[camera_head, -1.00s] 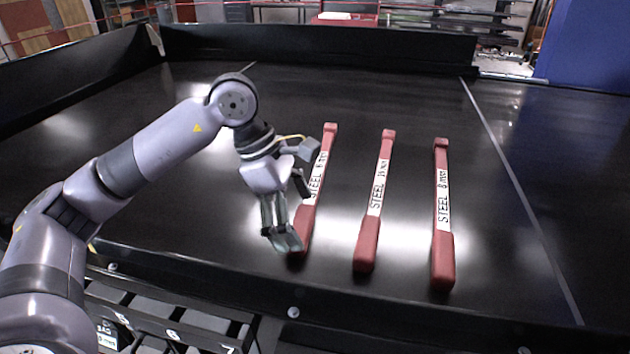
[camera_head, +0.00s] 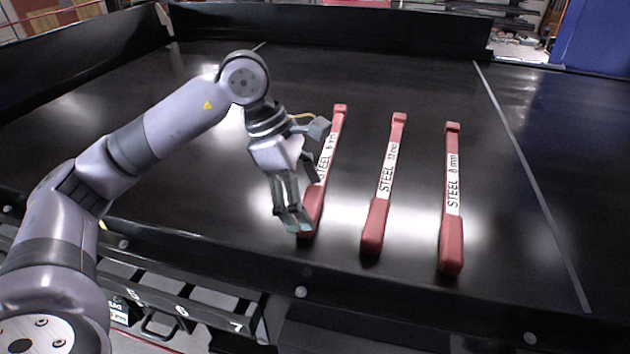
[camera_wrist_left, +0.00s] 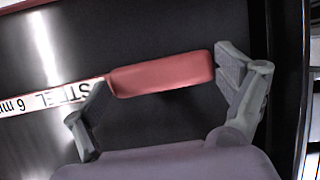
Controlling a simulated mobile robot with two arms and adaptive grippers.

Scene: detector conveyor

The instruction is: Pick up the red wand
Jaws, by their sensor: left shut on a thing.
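Three red wands with white labels lie side by side on the black belt. The left wand (camera_head: 315,200), labelled STEEL 6 mm, also shows in the left wrist view (camera_wrist_left: 165,76). My left gripper (camera_head: 304,203) is shut on this wand at its thick near end, and the wand still lies on the belt. In the left wrist view, the thick red end lies between the two fingers (camera_wrist_left: 163,90), with the label beside the left finger. The middle wand (camera_head: 376,225) reads STEEL 10 mm, and the right wand (camera_head: 451,245) reads STEEL 8 mm. My right gripper is out of view.
The black conveyor belt (camera_head: 540,140) has free room left and right of the wands. A raised black wall (camera_head: 330,30) runs along its far side. A near edge rail (camera_head: 400,305) runs in front. Numbered bays (camera_head: 180,310) sit below at the lower left.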

